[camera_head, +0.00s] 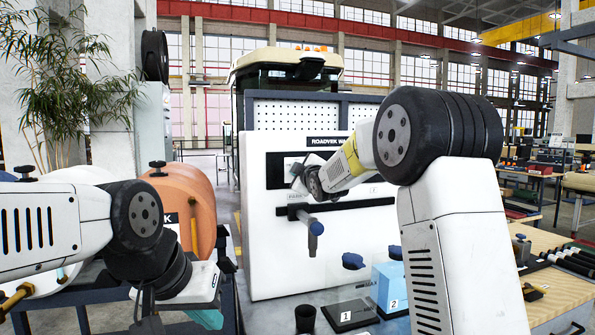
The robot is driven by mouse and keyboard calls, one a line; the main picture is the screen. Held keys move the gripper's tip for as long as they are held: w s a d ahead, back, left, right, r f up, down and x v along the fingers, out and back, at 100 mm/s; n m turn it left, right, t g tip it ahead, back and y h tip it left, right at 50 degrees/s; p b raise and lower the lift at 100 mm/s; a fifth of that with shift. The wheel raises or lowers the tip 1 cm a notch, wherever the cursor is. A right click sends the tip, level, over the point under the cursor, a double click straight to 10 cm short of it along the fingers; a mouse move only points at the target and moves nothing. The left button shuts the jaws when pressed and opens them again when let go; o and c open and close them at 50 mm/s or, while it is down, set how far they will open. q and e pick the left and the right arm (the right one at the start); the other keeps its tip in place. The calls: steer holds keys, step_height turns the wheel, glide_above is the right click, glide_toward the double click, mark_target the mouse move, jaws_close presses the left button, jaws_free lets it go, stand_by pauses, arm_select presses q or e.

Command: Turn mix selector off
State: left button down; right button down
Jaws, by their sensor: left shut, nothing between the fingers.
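A white machine front (270,235) with a dark title plate stands in the middle. A dark recessed display strip runs across its upper part, partly hidden by my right wrist. Below it a black bar carries a grey lever (308,221) with a blue tip, which hangs down and tilts right. I cannot pick out the mix selector for sure. My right gripper (299,184) is at the machine front, above the lever; whether it touches anything and its finger opening are unclear. My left gripper (150,318) is low at the left, shut and empty, away from the machine front.
A black mat marked 1 (350,315), a small black cup (305,318) and a blue container marked 2 (388,283) stand before the machine. An orange drum (185,195) is at left. A wooden bench (560,290) is at right.

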stand_by(0.5)
steer(key=c, duration=1.5)
jaws_free()
steer(key=v, duration=0.7)
steer(key=shift+s, duration=0.4)
steer(key=s+d+f+m+g+h, duration=0.1)
steer(key=s+d+f+m+g, duration=0.15)
steer(key=s+d+m, duration=0.35)
steer(key=s+d+f+m+g+h, duration=0.1)
steer(key=s+d+f+g, duration=0.2)
steer(key=s, duration=0.4)
steer(key=s+d+f+m+g, duration=0.1)
steer(key=s+f+m, duration=0.1)
steer(key=s, duration=0.6)
steer(key=s+d+f+m+g+h, duration=0.1)
steer(key=s+f+m+g, duration=0.1)
steer(key=s+f, duration=0.3)
steer(key=s+d+f+m+g, duration=0.1)
steer(key=s+f+m+g, duration=0.1)
steer(key=s, duration=1.1)
steer(key=shift+d+f+m+g, duration=0.15)
steer(key=shift+d+f+m, duration=0.05)
steer(key=shift+f+m, duration=0.3)
steer(key=shift+d+f+m+g, duration=0.1)
steer(key=shift+d+f+m, duration=0.1)
steer(key=shift+f+m, duration=0.3)
